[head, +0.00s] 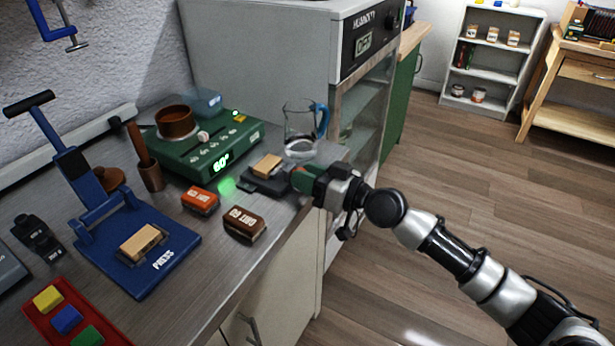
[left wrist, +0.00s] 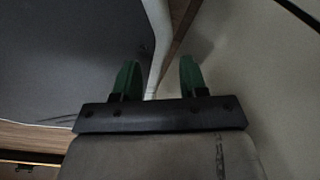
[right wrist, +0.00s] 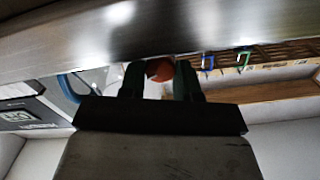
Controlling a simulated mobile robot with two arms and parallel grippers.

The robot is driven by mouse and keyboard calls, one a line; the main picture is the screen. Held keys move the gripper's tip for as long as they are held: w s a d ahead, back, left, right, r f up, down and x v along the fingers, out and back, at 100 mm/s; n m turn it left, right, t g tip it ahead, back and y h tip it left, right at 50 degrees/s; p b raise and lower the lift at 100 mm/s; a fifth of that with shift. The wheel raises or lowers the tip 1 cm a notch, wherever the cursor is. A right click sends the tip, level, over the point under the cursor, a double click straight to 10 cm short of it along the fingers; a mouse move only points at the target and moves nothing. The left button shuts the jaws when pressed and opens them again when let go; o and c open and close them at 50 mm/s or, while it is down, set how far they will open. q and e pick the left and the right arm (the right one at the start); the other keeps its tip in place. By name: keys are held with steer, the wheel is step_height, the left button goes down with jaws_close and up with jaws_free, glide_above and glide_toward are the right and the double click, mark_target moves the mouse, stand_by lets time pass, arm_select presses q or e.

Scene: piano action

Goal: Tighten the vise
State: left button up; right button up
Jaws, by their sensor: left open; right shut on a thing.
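A small dark vise (head: 256,186) sits at the front edge of the bench, with a light wooden block (head: 267,166) at its jaws. I cannot tell how tightly the jaws press on the block. My right gripper (head: 300,181) is at the vise's right end, at the bench edge, and hides its handle in the head view. In the right wrist view the right gripper (right wrist: 160,82) is shut on a round orange-red knob (right wrist: 160,69). My left gripper (left wrist: 156,82) is open and empty in the left wrist view, and out of the head view.
A glass jug (head: 301,130) with a blue handle stands just behind the vise. A green scale-like device (head: 205,145) reading 60° is to the left. Orange (head: 200,200) and brown (head: 244,223) grit blocks lie left of the vise. A blue press (head: 150,270) stands nearer.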

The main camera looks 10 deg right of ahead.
steer(key=shift+r, duration=0.1)
stand_by(0.4)
steer(key=o, duration=0.9)
steer(key=shift+o, duration=0.2)
